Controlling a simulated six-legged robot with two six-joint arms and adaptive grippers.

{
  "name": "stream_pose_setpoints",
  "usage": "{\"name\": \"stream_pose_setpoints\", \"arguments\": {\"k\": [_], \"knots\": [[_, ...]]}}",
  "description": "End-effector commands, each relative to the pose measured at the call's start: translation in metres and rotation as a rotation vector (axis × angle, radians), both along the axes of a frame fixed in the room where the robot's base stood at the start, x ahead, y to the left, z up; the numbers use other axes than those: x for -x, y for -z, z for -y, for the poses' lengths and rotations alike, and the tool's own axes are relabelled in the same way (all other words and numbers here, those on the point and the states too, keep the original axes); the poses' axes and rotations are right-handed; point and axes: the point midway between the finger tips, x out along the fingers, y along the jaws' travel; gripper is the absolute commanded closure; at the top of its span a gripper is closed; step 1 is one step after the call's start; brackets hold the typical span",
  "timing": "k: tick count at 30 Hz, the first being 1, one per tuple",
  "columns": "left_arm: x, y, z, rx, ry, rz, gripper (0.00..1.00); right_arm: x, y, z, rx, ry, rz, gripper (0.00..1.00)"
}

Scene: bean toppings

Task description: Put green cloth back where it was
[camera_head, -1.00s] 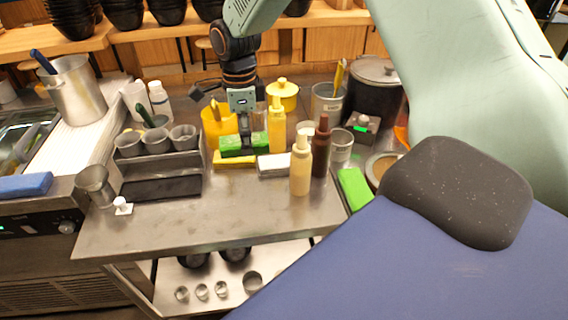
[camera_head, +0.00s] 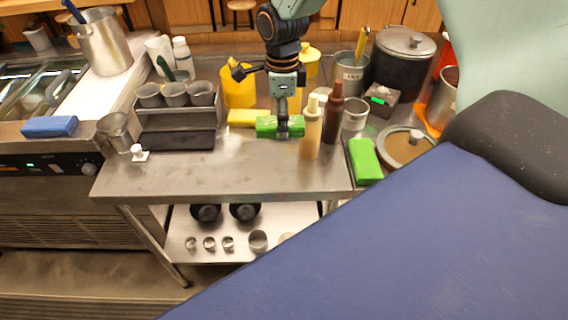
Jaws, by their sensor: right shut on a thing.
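My right gripper (camera_head: 282,133) points down over the back middle of the steel table (camera_head: 230,178). It is shut on a green cloth (camera_head: 265,127), a folded block, with the fingers over its middle. The cloth is just left of the cream bottle and right of a yellow cloth (camera_head: 242,117). I cannot tell whether it touches the tabletop. A second, brighter green block (camera_head: 364,160) lies at the table's right side. My left gripper is not in view.
A cream bottle (camera_head: 311,128) and a brown bottle (camera_head: 333,112) stand close right of the held cloth. A rack with grey cups (camera_head: 175,95) and a black tray (camera_head: 178,141) are at left. The front of the tabletop is clear.

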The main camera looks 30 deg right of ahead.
Motion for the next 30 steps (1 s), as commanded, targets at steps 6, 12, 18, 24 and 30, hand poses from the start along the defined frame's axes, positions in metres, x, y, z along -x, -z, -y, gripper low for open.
{"name": "stream_pose_setpoints", "arguments": {"k": [6, 12, 18, 24, 30], "knots": [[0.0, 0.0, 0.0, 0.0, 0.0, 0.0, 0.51, 0.001, 0.053, 0.0, 0.001, -0.001, -0.004, 0.9], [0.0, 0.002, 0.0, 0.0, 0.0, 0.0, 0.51, 0.001, 0.093, 0.001, 0.0, -0.001, -0.001, 0.9], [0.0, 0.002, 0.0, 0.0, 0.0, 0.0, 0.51, 0.001, 0.109, 0.002, 0.001, -0.001, 0.001, 0.9], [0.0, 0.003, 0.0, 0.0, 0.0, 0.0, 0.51, 0.003, 0.129, 0.002, 0.0, 0.0, -0.001, 0.9], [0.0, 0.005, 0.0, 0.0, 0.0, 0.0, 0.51, 0.002, 0.147, 0.002, 0.001, -0.001, 0.001, 0.9]]}}
